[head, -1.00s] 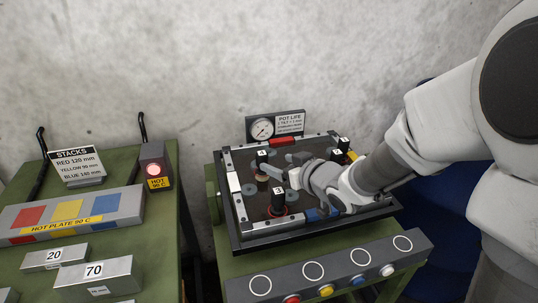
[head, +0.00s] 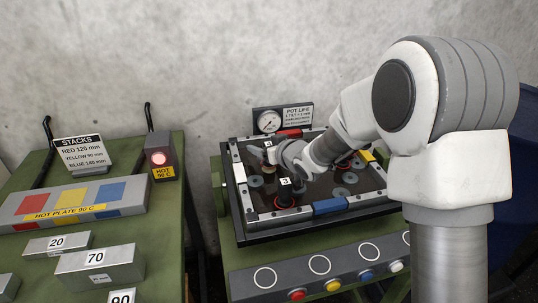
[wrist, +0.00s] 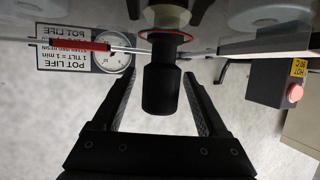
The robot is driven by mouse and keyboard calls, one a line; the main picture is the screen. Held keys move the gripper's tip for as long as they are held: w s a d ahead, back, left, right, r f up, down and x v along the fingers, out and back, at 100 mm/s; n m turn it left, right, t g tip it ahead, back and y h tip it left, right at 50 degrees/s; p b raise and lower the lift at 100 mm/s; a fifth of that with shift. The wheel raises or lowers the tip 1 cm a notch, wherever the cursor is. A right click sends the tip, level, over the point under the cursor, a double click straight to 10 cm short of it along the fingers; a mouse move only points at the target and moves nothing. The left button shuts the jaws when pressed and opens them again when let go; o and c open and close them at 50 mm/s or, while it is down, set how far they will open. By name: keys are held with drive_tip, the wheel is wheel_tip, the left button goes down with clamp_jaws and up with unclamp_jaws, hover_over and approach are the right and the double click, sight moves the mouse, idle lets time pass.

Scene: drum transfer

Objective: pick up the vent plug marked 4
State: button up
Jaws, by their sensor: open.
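The plug marked 4 (head: 268,144) stands upright at the back left of the dark tray (head: 240,200), partly hidden by my gripper (head: 274,155). In the wrist view, which is upside down, a black plug (wrist: 161,88) with a red ring at its base stands between the two fingers of my gripper (wrist: 160,80). The fingers are apart, with a gap on each side of the plug. No number shows on it there. The plug marked 3 (head: 285,192) stands nearer the front of the tray.
The pot life gauge (head: 269,122) and its sign stand behind the tray. A panel with coloured buttons (head: 332,285) runs along the front. At left, a green table holds a hot plate (head: 40,205), numbered blocks (head: 98,268) and a lit red lamp (head: 158,158).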

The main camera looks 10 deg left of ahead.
clamp_jaws()
idle(0.4)
drive_tip(key=shift+r, duration=0.15)
